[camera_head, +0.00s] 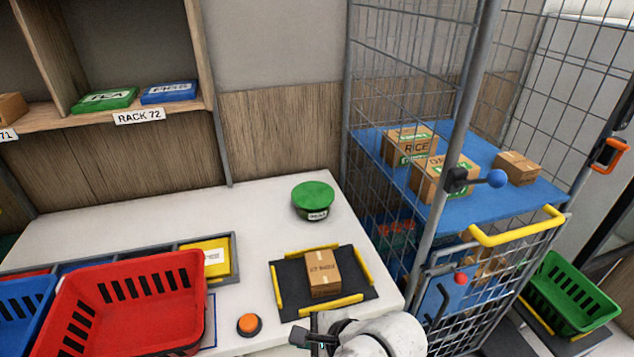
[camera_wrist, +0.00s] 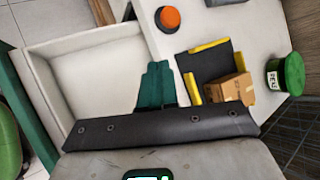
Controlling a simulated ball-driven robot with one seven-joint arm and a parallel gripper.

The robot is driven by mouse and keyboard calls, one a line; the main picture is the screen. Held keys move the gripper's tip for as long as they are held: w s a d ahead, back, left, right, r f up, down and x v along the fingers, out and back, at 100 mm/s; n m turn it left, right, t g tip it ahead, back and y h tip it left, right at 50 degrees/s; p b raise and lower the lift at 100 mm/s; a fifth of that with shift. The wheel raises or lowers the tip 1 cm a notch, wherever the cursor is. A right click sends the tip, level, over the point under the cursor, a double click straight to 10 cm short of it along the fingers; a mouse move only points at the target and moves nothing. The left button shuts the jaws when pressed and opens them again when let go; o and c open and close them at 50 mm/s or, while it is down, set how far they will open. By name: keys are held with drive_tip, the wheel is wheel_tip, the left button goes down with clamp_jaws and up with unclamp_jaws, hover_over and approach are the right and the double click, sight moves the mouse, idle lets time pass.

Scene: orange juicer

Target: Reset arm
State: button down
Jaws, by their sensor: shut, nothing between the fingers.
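My arm (camera_head: 380,338) shows at the bottom of the head view, a white rounded link with dark parts at its left. In the wrist view my gripper (camera_wrist: 157,66) has its teal fingers together, shut and empty. They stand over the edge between a white open tray or drawer and the white counter. A cardboard box (camera_head: 322,273) sits on a black mat with yellow edge bars (camera_head: 290,311), beyond my arm. The box also shows in the wrist view (camera_wrist: 232,90), right of the fingers and apart from them.
An orange button (camera_head: 249,323) and a green round container (camera_head: 313,200) stand on the counter (camera_head: 268,210). A red basket (camera_head: 135,300) fills the left front. A wire cage trolley (camera_head: 455,215) with a blue shelf and several boxes stands at the right. A shelf rack (camera_head: 60,116) hangs behind.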

drive_tip(key=s+d+f+n+h, duration=0.1)
drive_tip(key=s+d+n+h, duration=0.3)
drive_tip(key=d, duration=0.5)
drive_tip(key=s+d+f+n+h, duration=0.1)
drive_tip(key=s+d+n, duration=0.5)
drive_tip(key=d, duration=0.4)
drive_tip(key=s+d+f+n+h, duration=0.1)
drive_tip(key=s+d+n+h, duration=0.3)
drive_tip(key=d, duration=0.5)
drive_tip(key=s+d+f+g+y+b, duration=0.1)
drive_tip(key=s+f+b, duration=0.4)
drive_tip(key=s+f, duration=0.6)
drive_tip(key=s+d+g, duration=0.1)
drive_tip(key=g, duration=0.1)
drive_tip(key=shift+d+f+n+g, duration=0.15)
drive_tip(key=shift+f+n+g, duration=0.15)
drive_tip(key=shift+f+g, duration=0.1)
